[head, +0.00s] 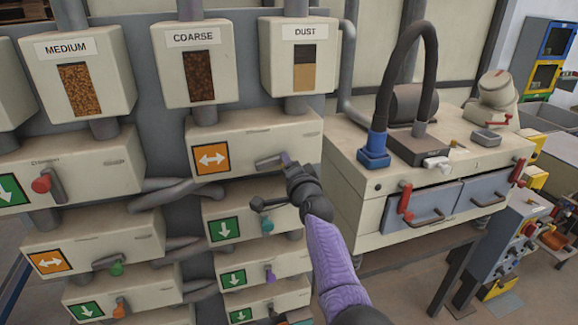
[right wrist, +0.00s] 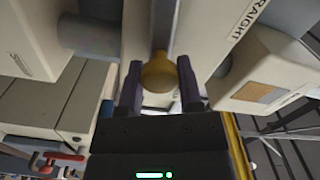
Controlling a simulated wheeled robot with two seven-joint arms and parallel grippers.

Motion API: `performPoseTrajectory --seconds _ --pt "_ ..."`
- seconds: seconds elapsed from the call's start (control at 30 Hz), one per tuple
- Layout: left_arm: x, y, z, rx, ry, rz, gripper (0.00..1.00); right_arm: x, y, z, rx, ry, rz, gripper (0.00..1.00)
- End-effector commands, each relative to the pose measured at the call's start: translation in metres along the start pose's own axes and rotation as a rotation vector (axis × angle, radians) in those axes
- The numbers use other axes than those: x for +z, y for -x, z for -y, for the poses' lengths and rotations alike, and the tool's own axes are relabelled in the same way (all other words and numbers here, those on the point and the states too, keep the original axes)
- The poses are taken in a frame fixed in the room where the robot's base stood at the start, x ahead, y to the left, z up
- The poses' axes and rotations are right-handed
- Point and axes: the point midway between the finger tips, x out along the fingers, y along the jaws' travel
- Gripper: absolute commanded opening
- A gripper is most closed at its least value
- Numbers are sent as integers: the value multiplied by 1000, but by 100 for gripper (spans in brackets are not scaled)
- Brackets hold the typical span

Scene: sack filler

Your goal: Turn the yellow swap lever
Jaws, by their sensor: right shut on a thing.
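The yellow lever's round knob (right wrist: 158,74) sits between the two fingers of my right gripper (right wrist: 158,88) in the right wrist view, and the gripper is shut on it. In the head view my right gripper (head: 289,163) is at the front of the cream box with an orange two-way arrow sign (head: 211,159), under the DUST hopper (head: 298,58). A grey bar (head: 270,161) shows beside the fingertips. The gripper hides the yellow knob in the head view. My left gripper is not in view.
Below are more cream boxes with green arrow signs, a teal knob (head: 267,225) and a purple lever (head: 269,273). A red lever (head: 41,184) is at left. To the right stands a cream cabinet with a red-handled lever (head: 405,202) and a black hose (head: 402,60).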

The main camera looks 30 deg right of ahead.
Motion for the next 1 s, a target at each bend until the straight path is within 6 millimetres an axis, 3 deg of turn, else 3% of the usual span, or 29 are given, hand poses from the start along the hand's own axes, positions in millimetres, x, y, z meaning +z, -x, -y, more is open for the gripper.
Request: performPoseTrajectory --seconds 0.23,0.27,0.4,0.77,1.0 --pt "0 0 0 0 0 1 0 2 0 -2 5 -3 4 0" --pt "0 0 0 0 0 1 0 2 0 -2 5 -3 4 52" --pt "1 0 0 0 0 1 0 1 0 -2 4 -2 3 81" --pt "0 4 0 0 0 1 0 1 6 0 2 -2 3 81" --pt "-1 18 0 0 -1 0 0 0 53 0 4 -1 1 81"
